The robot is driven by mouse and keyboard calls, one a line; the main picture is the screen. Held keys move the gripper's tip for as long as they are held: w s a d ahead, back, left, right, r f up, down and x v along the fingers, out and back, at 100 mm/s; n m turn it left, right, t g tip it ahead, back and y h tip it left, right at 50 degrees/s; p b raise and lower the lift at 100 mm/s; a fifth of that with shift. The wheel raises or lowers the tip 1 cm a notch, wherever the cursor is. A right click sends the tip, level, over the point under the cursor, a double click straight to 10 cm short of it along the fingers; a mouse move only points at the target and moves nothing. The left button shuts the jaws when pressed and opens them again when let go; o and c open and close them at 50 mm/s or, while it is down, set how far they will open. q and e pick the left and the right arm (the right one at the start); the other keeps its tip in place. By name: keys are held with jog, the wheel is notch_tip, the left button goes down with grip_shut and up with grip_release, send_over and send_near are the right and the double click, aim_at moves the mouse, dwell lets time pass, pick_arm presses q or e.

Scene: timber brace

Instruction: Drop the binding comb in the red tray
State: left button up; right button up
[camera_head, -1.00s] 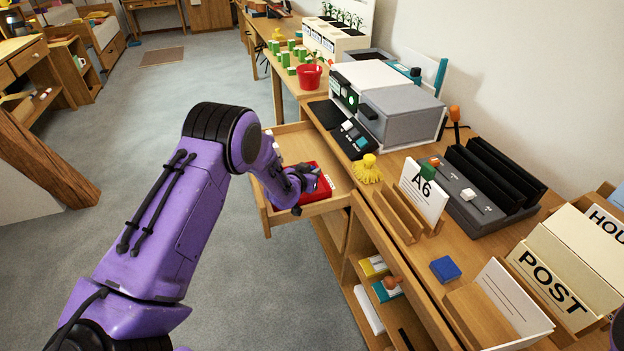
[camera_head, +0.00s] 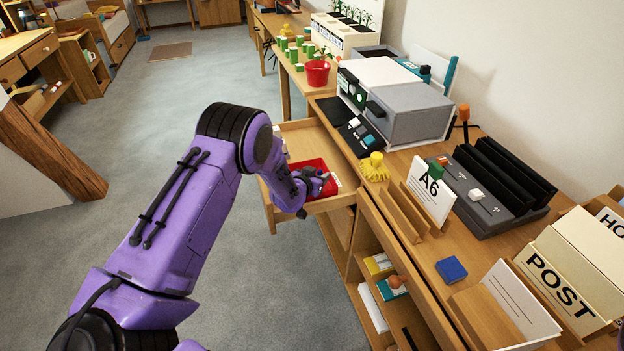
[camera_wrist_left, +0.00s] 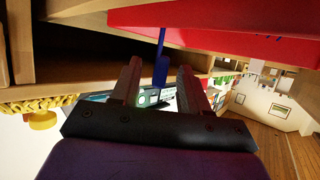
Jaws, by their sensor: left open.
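The red tray (camera_head: 306,165) lies in the open wooden drawer at the desk's left side. In the left wrist view its red side (camera_wrist_left: 230,22) fills the upper right. My left gripper (camera_head: 324,178) is over the tray and hides part of it. In the left wrist view my left gripper (camera_wrist_left: 160,70) is open, its dark fingers apart. A narrow blue piece (camera_wrist_left: 161,66) shows between the fingers, with a thin stem against the red. It may be the binding comb; I cannot tell whether it touches the tray. My right gripper is out of view.
The drawer front (camera_head: 318,206) and walls surround the tray. A grey and white machine (camera_head: 400,105), a yellow figure (camera_head: 374,170) and an A6 card (camera_head: 431,190) stand on the desktop to the right. Open floor (camera_head: 90,250) lies to the left.

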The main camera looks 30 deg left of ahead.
pick_arm(q)
jog(key=a+v, duration=0.1)
jog(key=v, duration=1)
jog(key=s+d+f+n+g, duration=0.2)
jog(key=s+f+g, duration=0.1)
jog(key=s+f, duration=0.45)
jog(key=s+d+f+n+g, duration=0.1)
jog(key=s+d+f+g, duration=0.15)
jog(key=s+f, duration=0.55)
jog(key=s+d+f+n+g+y, duration=0.1)
jog(key=s+g, duration=0.1)
jog(key=s, duration=0.8)
jog(key=s+d+f+n+g+y, duration=0.1)
jog(key=s+f+g, duration=0.1)
jog(key=s, duration=0.9)
jog(key=shift+n+g, duration=0.35)
jog(key=shift+n, duration=0.05)
